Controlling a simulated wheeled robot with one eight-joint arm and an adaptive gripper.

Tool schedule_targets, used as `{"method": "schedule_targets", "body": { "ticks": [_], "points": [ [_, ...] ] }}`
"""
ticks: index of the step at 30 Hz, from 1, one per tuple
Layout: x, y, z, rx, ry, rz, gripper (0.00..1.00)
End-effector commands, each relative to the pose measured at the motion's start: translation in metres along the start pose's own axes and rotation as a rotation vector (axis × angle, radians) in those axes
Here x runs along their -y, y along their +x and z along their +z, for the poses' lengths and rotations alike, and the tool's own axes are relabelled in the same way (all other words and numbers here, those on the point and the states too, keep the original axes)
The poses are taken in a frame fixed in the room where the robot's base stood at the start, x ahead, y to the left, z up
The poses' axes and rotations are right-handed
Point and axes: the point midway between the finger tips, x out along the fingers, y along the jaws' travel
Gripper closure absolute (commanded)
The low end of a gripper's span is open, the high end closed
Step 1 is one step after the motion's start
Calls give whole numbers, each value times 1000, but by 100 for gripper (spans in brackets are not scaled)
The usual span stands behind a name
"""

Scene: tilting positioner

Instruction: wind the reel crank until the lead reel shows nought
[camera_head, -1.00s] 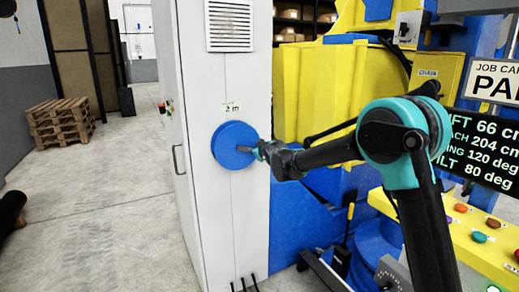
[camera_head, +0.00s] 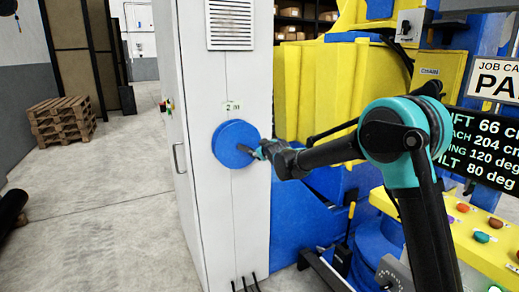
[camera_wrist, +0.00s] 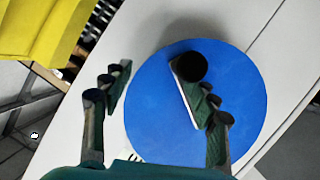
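The reel is a blue disc (camera_head: 232,144) on the front of a white cabinet, below a small readout label (camera_head: 232,105) that seems to read "2 m". In the wrist view the disc (camera_wrist: 150,115) fills the middle. The dark round crank knob (camera_wrist: 190,65) stands near its upper edge. My gripper (camera_head: 258,150) is at the right side of the disc. In the wrist view its fingers (camera_wrist: 152,78) are spread apart. The knob is at the tip of the right finger and overlaps it. I cannot tell whether they touch.
The white cabinet (camera_head: 215,220) has a vent at the top and a handle on its left side. Blue and yellow machinery (camera_head: 300,95) stands close on the right. A yellow button panel (camera_head: 470,240) is at lower right. The floor on the left is open, with pallets (camera_head: 62,120) farther back.

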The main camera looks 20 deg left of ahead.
Motion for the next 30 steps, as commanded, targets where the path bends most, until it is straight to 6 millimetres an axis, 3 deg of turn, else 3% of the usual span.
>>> {"method": "schedule_targets", "body": {
  "ticks": [8, 21, 30],
  "points": [
    [-5, -8, 5, 11, -3, 5, 56],
    [-2, -85, 1, 1, -2, -1, 56],
    [-1, -118, -1, -2, -3, -5, 56]
  ]
}}
